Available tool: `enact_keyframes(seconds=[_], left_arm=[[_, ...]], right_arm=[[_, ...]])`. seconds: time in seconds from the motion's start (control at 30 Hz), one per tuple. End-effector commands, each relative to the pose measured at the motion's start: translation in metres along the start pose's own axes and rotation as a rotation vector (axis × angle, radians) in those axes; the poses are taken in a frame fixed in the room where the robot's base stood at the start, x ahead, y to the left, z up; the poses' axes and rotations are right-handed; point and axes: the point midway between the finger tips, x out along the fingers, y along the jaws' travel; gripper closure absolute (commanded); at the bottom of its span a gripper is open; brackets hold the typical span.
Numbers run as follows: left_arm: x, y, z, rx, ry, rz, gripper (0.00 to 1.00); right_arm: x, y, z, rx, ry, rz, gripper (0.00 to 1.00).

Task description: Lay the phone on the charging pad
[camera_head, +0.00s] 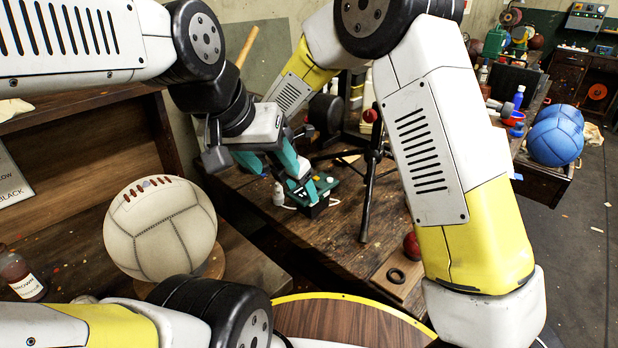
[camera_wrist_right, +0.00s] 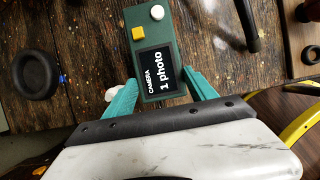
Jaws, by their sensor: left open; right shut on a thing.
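A green device (camera_wrist_right: 152,18) has a dark screen (camera_wrist_right: 163,72) reading "CAMERA 1 photo", a yellow button and a white knob. In the head view the green device (camera_head: 325,187) is on the wooden bench, partly hidden by teal fingers. My right gripper (camera_wrist_right: 160,77) has its teal fingers closed on both sides of the device's screen end. My left gripper (camera_head: 268,164) appears higher, with its teal fingers apart and nothing seen between them. The hands overlap in the head view. I cannot clearly identify a separate phone or charging pad; a round black dish-like thing (camera_wrist_right: 38,75) lies left in the wrist view.
A black tripod (camera_head: 369,180) stands right of the device. A small white bottle (camera_head: 278,193) is close on its left. A pale leather ball (camera_head: 160,230) is nearer left; a blue ball (camera_head: 556,135) is far right.

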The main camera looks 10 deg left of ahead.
Motion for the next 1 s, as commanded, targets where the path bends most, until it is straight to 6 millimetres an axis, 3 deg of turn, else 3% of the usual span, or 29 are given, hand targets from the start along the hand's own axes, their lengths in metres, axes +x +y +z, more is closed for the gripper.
enact_keyframes(seconds=[0.17, 0.2, 0.27, 0.67, 0.77, 1.0], left_arm=[[0.000, 0.000, 0.000, 0.000, 0.000, 0.000, 0.47], [0.000, 0.000, 0.000, 0.000, 0.000, 0.000, 0.47], [0.000, 0.000, 0.000, 0.000, 0.000, 0.000, 0.47], [0.000, 0.000, 0.000, 0.000, 0.000, 0.000, 0.47], [0.000, 0.000, 0.000, 0.000, 0.000, 0.000, 0.47], [0.000, 0.000, 0.000, 0.000, 0.000, 0.000, 0.47]], right_arm=[[0.003, 0.000, -0.001, -0.001, 0.000, -0.001, 0.85], [0.003, 0.000, -0.001, -0.001, 0.000, -0.001, 0.27], [0.003, 0.000, -0.001, -0.001, 0.000, -0.001, 0.15], [-0.002, 0.000, 0.000, 0.000, 0.000, 0.001, 0.13], [-0.014, 0.001, 0.000, 0.000, 0.000, 0.003, 0.13], [-0.065, 0.001, 0.000, 0.000, -0.001, 0.005, 0.13]])
